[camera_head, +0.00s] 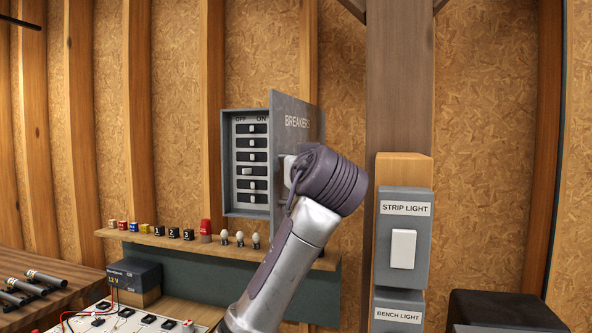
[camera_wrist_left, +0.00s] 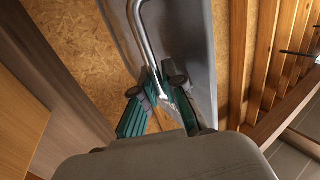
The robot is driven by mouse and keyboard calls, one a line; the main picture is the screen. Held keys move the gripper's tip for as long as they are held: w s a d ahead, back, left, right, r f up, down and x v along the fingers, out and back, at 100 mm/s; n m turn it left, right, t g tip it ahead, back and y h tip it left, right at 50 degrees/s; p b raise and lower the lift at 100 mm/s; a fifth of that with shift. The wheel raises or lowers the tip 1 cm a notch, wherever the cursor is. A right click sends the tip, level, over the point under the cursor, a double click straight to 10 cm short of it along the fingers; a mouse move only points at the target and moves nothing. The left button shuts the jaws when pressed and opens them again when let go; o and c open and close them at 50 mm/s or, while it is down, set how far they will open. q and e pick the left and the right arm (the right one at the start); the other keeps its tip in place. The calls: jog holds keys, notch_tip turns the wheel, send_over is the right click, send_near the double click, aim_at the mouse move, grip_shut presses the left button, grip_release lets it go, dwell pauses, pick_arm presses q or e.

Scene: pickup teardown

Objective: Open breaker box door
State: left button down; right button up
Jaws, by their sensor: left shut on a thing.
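The grey breaker box (camera_head: 226,165) is on the wall in the head view, with a column of black breaker switches (camera_head: 251,157) showing inside. Its door (camera_head: 300,112), marked BREAKERS, stands swung out at the box's right side. In the left wrist view the door (camera_wrist_left: 196,45) is a grey panel with a bent metal handle (camera_wrist_left: 140,38). My left gripper (camera_wrist_left: 157,88) is shut on the handle's lower end. In the head view my left wrist covers the lower part of the door and hides the fingers. My right gripper is not in view.
A wooden post (camera_head: 398,80) stands right of the door, with a STRIP LIGHT switch (camera_head: 403,248) below. A narrow shelf (camera_head: 160,241) under the box holds small coloured blocks, a red piece (camera_head: 206,227) and bulbs (camera_head: 239,238). A 12 V battery (camera_head: 133,275) sits at lower left.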

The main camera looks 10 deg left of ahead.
pick_arm(q)
jog(key=shift+s+d+r, duration=0.1)
jog(key=shift+d+r, duration=0.1)
jog(key=shift+r, duration=0.1)
jog(key=c, duration=1.6)
grip_release()
jog(key=o, duration=0.4)
jog(key=shift+w, duration=0.2)
jog(key=shift+c, duration=0.2)
jog(key=shift+s+f, duration=0.1)
jog(key=shift+s, duration=0.05)
jog(key=v, duration=1.1)
jog(key=shift+s+d, duration=0.15)
jog(key=shift+s, duration=0.25)
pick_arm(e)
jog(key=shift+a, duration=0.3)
pick_arm(q)
jog(key=shift+f, duration=0.1)
